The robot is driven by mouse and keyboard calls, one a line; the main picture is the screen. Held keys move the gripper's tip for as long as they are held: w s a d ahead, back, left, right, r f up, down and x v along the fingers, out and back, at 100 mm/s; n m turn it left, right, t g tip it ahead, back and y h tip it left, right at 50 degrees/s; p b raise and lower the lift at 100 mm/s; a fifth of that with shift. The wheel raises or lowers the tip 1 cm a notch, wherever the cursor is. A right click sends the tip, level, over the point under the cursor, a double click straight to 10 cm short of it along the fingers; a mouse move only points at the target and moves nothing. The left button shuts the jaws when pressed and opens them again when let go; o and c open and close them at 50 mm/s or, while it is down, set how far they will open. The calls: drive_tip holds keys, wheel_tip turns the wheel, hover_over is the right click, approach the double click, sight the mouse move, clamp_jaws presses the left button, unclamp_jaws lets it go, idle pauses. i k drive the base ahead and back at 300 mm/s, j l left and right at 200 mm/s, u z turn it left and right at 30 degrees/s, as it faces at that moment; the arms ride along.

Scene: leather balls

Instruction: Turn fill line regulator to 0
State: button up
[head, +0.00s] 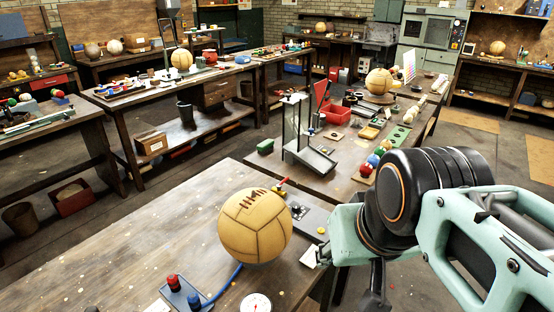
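A tan leather ball (254,225) with brown lacing sits on the near wooden table. Behind it to the right is a dark panel (312,217) with small knobs, and a red-tipped part (284,183) shows beside it. In front of the ball lies a blue-grey block (185,294) with a red knob and a blue knob, joined to a blue hose (228,283). A round white gauge (256,303) is cut by the bottom edge. I cannot tell which part is the fill line regulator or read its setting. My gripper (374,297) hangs at the table's right edge, mostly hidden; its opening is unclear.
The near table (130,237) is bare on its left. A second table behind holds a metal stand (300,130), a red bin (335,113), coloured balls and another leather ball (379,81). A paper scrap (310,256) lies near my arm.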

sight(296, 207)
drive_tip(key=k+l+u, duration=0.1)
drive_tip(key=i+l, duration=0.75)
drive_tip(key=k+l+u, duration=0.15)
drive_tip(key=l, duration=0.5)
drive_tip(key=i+j, duration=0.1)
drive_tip(key=j, duration=0.25)
drive_tip(key=i+j+z, duration=0.15)
drive_tip(key=j, duration=0.25)
drive_tip(key=k, duration=0.05)
